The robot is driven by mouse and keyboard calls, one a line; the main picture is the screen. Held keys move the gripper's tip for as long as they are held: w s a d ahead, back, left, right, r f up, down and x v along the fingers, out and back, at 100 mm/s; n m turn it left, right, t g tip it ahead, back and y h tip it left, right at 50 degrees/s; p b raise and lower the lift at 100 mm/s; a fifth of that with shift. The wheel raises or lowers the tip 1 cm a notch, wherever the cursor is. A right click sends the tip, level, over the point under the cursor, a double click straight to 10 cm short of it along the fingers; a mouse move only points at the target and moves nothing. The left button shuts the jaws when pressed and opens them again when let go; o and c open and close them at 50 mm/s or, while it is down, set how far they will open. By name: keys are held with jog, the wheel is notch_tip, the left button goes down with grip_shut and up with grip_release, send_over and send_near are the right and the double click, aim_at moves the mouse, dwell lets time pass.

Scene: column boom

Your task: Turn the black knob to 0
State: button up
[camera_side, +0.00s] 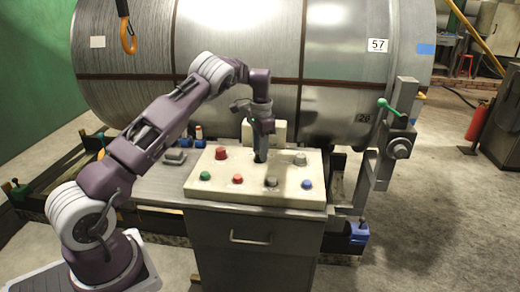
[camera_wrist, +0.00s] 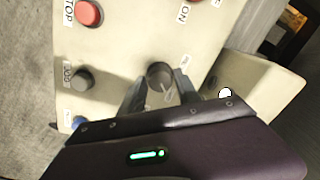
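The black knob (camera_wrist: 159,73) stands on the cream control panel (camera_wrist: 125,40) in the wrist view, with a pale line on its near side. Small labels are printed beside it, too small and tilted to read, so I cannot tell its setting. My gripper (camera_wrist: 161,88) is open, with one finger on each side of the knob. I cannot tell whether either finger touches it. In the side view my gripper (camera_side: 261,158) points down at the middle of the panel (camera_side: 222,188) and hides the knob.
A red button (camera_wrist: 89,13) and a dark JOG button (camera_wrist: 82,79) are left of the knob in the wrist view. The side view shows a green button (camera_side: 205,176), a blue button (camera_side: 307,184) and a grey one (camera_side: 300,159).

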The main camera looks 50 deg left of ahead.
grip_shut()
jog(key=shift+n, duration=0.3)
jog(key=n, duration=0.3)
jog(key=shift+r, duration=0.1)
jog(key=shift+w+n, duration=0.1)
jog(key=shift+n, duration=2.5)
jog(key=shift+o, duration=2.4)
grip_release()
